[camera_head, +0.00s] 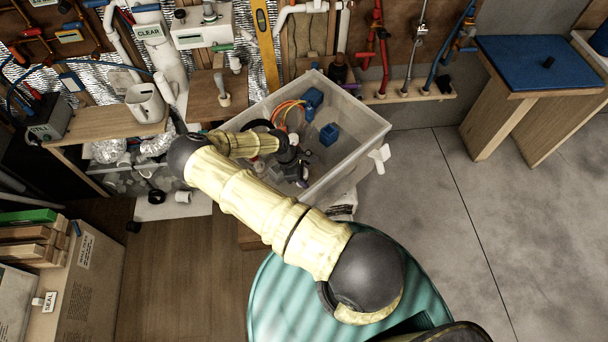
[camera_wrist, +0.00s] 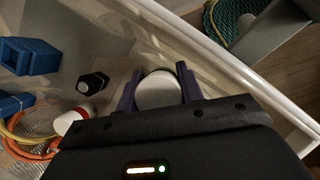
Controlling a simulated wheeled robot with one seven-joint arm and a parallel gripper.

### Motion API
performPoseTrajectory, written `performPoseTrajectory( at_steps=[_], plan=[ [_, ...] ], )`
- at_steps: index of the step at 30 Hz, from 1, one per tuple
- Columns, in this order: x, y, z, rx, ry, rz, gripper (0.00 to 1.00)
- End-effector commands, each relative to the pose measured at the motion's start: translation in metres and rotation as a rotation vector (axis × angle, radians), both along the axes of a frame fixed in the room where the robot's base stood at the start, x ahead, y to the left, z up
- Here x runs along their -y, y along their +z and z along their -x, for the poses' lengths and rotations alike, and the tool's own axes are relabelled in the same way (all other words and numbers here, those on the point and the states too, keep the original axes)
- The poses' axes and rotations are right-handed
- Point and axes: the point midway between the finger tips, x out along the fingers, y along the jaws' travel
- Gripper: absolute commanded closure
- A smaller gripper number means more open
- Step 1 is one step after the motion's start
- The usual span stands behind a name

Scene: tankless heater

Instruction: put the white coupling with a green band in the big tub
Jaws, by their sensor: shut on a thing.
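The big tub is a translucent grey bin (camera_head: 352,152) in the middle of the head view; its pale wall also crosses the wrist view (camera_wrist: 235,65). My gripper (camera_wrist: 158,76) is shut on a white round piece (camera_wrist: 158,91), with one purple finger on each side. Only the pale round end of the piece shows, so I see no green band on it; I take it for the white coupling. In the head view my gripper (camera_head: 298,168) is over the tub's inside, below the rim line, partly hidden by my arm. I cannot tell whether the piece touches the tub floor.
Inside the tub lie blue blocks (camera_head: 328,134), orange cable loops (camera_head: 289,110), a dark hex-shaped piece (camera_wrist: 93,84) and a red-and-white piece (camera_wrist: 74,119). A wooden bench (camera_head: 112,132) with a white jug (camera_head: 146,103) stands at left. Grey floor (camera_head: 425,190) at right is clear.

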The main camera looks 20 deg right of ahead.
Motion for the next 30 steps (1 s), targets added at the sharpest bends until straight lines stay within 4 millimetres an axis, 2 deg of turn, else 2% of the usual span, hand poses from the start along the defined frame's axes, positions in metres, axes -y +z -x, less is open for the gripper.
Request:
performPoseTrajectory(
  at_steps=[1,15,30],
  plan=[
    [0.000,-0.009,0.000,0.000,0.001,0.000,0.95],
    [-0.001,-0.052,0.000,0.000,0.002,0.000,0.95],
    [-0.001,-0.056,0.000,0.000,0.002,0.000,0.95]
  ],
)
